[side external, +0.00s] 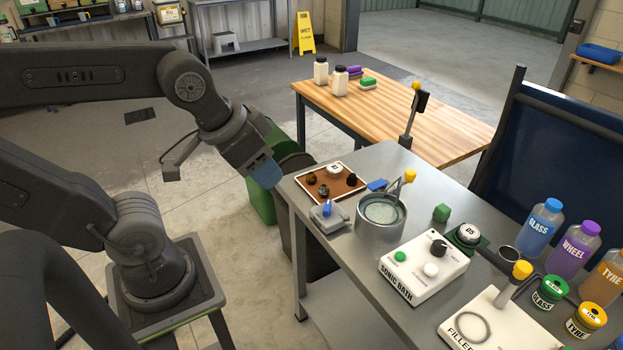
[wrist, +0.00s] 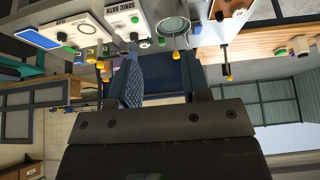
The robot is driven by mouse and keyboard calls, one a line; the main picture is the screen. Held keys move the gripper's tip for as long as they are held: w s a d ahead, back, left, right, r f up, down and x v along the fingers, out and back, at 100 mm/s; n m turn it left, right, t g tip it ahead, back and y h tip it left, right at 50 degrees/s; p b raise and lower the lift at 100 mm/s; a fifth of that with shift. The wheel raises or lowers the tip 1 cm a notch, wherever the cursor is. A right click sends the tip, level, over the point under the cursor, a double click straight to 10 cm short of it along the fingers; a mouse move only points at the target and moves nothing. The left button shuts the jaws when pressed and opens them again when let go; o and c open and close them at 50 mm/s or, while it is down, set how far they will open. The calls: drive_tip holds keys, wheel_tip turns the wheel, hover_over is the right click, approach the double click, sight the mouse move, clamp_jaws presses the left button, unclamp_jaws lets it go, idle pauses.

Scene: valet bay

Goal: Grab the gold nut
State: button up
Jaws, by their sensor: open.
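A shallow brown tray with a pale rim (side external: 338,194) lies at the near left end of the grey bench. Several small dark or brownish nut-like pieces (side external: 323,191) sit in it, with a white round piece (side external: 333,168) at its back. I cannot tell which piece is the gold nut. My gripper (side external: 268,172) is open and empty, left of the tray and beyond the bench edge, with blue pads. In the wrist view my gripper (wrist: 167,88) points away from the tray, which shows partly cut off at the top (wrist: 238,12).
Bottles (side external: 541,225) stand farther right. A wooden table (side external: 430,120) is behind. A green bin (side external: 262,200) stands below my gripper.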

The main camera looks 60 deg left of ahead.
drive_tip(key=shift+w, duration=0.1)
drive_tip(key=m+g+y, duration=0.5)
drive_tip(key=m, duration=1.4)
hover_over(312, 174)
drive_tip(key=d, duration=0.2)
drive_tip(key=f, duration=2.3)
drive_tip(key=shift+w+a, duration=0.2)
drive_tip(key=shift+a, duration=0.05)
drive_tip(key=shift+h, duration=0.3)
drive_tip(key=shift+s+d+x, duration=0.15)
drive_tip(key=shift+x, duration=1.35)
drive_tip(key=shift+s+d+x, duration=0.15)
drive_tip(key=shift+x, duration=1.4)
drive_tip(key=shift+f, duration=0.1)
drive_tip(key=c, duration=0.7)
